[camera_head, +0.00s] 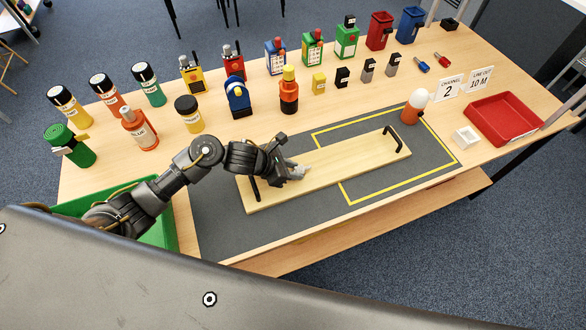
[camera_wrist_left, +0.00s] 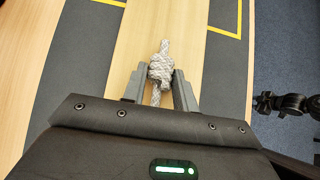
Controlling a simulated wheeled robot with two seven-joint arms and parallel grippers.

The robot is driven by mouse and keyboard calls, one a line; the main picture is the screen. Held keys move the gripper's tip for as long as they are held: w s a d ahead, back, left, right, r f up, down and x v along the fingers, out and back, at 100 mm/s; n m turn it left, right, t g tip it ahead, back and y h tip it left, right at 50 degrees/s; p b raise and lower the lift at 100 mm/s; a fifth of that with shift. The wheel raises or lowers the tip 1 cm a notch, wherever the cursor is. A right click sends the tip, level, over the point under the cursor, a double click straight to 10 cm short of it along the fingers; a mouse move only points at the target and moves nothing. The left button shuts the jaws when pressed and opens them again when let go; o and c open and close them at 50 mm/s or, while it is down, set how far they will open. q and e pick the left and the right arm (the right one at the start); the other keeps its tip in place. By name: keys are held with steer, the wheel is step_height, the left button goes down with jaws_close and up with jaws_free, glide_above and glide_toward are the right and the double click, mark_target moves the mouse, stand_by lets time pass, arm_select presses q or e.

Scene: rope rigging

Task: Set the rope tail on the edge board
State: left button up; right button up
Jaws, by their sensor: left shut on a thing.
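A pale grey rope (camera_wrist_left: 161,68) with a thick knot sits between the fingers of my left gripper (camera_wrist_left: 158,86) in the left wrist view. The gripper is shut on it, and a short end points forward past the fingertips. In the head view my left gripper (camera_head: 292,170) is low over the left part of the light wooden board (camera_head: 340,167), with the rope (camera_head: 298,172) at its tips. I cannot tell whether the rope touches the board. The board has a black handle at each end and lies on a dark grey mat.
A yellow outline (camera_head: 388,193) marks the mat. Several bottles and radios stand behind, with an orange-and-white egg-shaped object (camera_head: 415,105) near the board's right end. A red tray (camera_head: 503,118) is at the right, a green bin (camera_head: 160,228) at the left.

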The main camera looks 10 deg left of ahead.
arm_select(q)
steer(key=o, duration=1)
steer(key=shift+c, duration=0.2)
steer(key=shift+r+p, duration=0.2)
steer(key=shift+p, duration=0.15)
steer(key=shift+s+a+r, duration=0.1)
steer(key=shift+a+r, duration=0.05)
steer(key=shift+a, duration=0.1)
steer(key=v, duration=1.1)
steer(key=shift+b, duration=0.45)
steer(key=shift+s, duration=0.2)
